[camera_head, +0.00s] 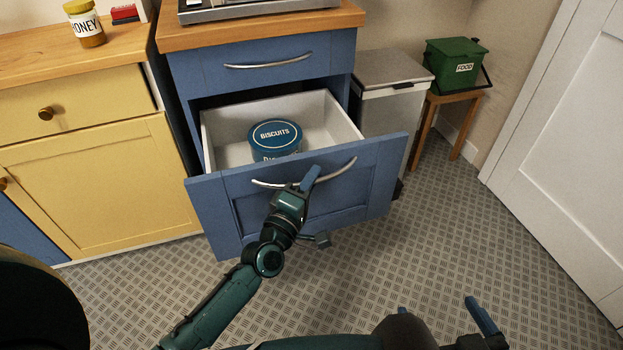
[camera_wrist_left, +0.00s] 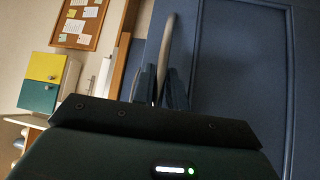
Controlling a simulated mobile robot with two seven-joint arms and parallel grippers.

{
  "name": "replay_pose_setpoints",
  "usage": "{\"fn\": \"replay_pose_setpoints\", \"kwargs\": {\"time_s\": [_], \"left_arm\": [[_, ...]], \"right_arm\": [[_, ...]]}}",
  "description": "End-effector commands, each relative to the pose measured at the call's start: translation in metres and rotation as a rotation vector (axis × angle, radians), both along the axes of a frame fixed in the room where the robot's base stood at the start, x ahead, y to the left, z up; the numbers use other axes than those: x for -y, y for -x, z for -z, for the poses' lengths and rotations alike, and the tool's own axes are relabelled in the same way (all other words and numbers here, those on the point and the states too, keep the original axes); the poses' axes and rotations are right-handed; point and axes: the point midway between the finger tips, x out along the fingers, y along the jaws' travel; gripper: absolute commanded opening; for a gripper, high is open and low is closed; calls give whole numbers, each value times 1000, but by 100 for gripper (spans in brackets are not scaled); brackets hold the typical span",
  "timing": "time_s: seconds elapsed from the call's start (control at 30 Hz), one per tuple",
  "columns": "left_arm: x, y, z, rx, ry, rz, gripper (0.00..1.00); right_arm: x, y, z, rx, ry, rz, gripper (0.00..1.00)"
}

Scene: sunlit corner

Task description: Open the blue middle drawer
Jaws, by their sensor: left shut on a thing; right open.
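The blue middle drawer (camera_head: 350,195) stands pulled out from the blue cabinet, and its pale inside shows. A round blue biscuit tin (camera_head: 275,138) stands in it. A curved metal handle (camera_head: 340,167) runs across the drawer front. My left gripper (camera_head: 306,183) is at the middle of this handle, shut on it. In the left wrist view the two fingers (camera_wrist_left: 161,88) close around the handle bar (camera_wrist_left: 166,45), with the blue drawer front (camera_wrist_left: 245,80) beside them. My right gripper (camera_head: 480,325) is partly in view at the bottom, open and away from the drawer.
The blue top drawer (camera_head: 265,66) above is shut. A yellow cabinet (camera_head: 100,190) stands to the left. A pale bin (camera_head: 388,110) and a stool (camera_head: 440,105) with a green food caddy (camera_head: 455,62) stand to the right. The patterned floor (camera_head: 455,235) in front is clear.

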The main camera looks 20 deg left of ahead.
Motion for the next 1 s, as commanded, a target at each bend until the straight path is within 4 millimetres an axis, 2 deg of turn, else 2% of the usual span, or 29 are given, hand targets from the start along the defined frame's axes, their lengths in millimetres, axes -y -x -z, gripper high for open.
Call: {"fn": "replay_pose_setpoints", "kwargs": {"time_s": [0.37, 0.4, 0.63, 0.87, 1.0], "left_arm": [[0, 0, 0, -1, -2, 0, 0], [0, 0, 0, -1, -2, 0, 16], [0, 0, 0, 0, -1, 0, 34], [0, 0, 0, 0, -1, 0, 36], [-2, 8, 2, -2, -2, -1, 36]], "right_arm": [[0, -1, -1, 3, 0, 1, 91], [0, -1, -1, 3, 0, 1, 91], [0, -1, -1, 4, -1, 0, 91], [-1, 0, -1, 4, -1, -1, 91], [-1, 0, -2, 4, 0, -3, 91]]}}
